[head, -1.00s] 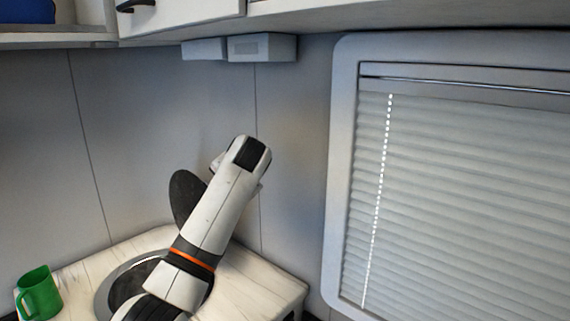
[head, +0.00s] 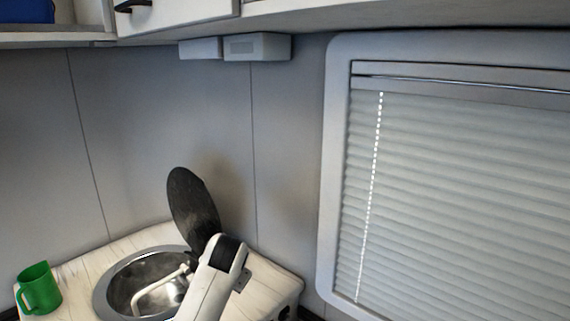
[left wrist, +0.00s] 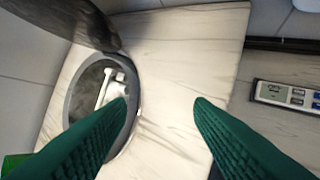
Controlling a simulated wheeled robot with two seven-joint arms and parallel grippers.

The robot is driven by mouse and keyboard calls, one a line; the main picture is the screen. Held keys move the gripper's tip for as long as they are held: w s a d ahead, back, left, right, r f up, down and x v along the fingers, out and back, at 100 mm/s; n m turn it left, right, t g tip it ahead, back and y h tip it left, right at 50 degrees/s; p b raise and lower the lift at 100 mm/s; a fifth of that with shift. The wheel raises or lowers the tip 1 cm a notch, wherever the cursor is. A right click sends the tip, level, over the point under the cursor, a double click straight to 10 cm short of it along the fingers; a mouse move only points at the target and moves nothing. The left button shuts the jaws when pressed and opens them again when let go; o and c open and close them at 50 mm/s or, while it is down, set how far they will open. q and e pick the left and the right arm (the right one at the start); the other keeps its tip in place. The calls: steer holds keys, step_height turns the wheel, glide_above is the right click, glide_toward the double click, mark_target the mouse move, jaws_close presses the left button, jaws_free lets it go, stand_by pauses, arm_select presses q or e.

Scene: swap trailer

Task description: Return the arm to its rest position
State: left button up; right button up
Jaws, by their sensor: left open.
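One of my arms (head: 212,282) rises from the bottom of the head view, in front of the sink's right side. Its gripper is not visible there. In the left wrist view my left gripper (left wrist: 160,103) shows two green ridged fingers spread wide apart with nothing between them. Beyond the fingers lie the pale wooden counter and the round sink (left wrist: 72,92). My right gripper is in neither view.
The sink (head: 106,290) has a dark round lid (head: 192,205) standing open behind it. A green mug (head: 38,289) stands on the counter (head: 88,268) at left. A window blind (head: 460,200) fills the right. Cabinets (head: 180,14) hang above. A small panel with a display (left wrist: 284,96) shows in the wrist view.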

arm_select(q)
steer(key=shift+n+g+h, duration=0.4)
steer(key=shift+g+h, duration=0.1)
steer(key=shift+g, duration=0.1)
steer(key=s+f, duration=0.2)
steer(key=f, duration=0.1)
steer(key=s+a+f, duration=0.1)
steer(key=s+f, duration=0.5)
steer(key=shift+a, duration=0.3)
steer(key=s+a+f+n+g+h, duration=0.1)
steer(key=s+a+f, duration=0.1)
steer(key=s, duration=0.9)
steer(key=s+a+f+n+g, duration=0.1)
steer(key=s+f, duration=0.2)
steer(key=s, duration=0.8)
steer(key=s+a+f+n+h, duration=0.1)
steer(key=s+a+f, duration=0.1)
steer(key=s, duration=0.9)
step_height(320, 180, down, 24)
steer(key=f+g, duration=0.1)
steer(key=s+a+f+g+b, duration=0.1)
steer(key=s+a+f, duration=0.1)
steer(key=s+f, duration=1.5)
steer(key=shift+s+a+f+m+g+y+b, duration=0.15)
steer(key=shift+a+f+m+g+y+b, duration=0.2)
steer(key=shift+f, duration=0.25)
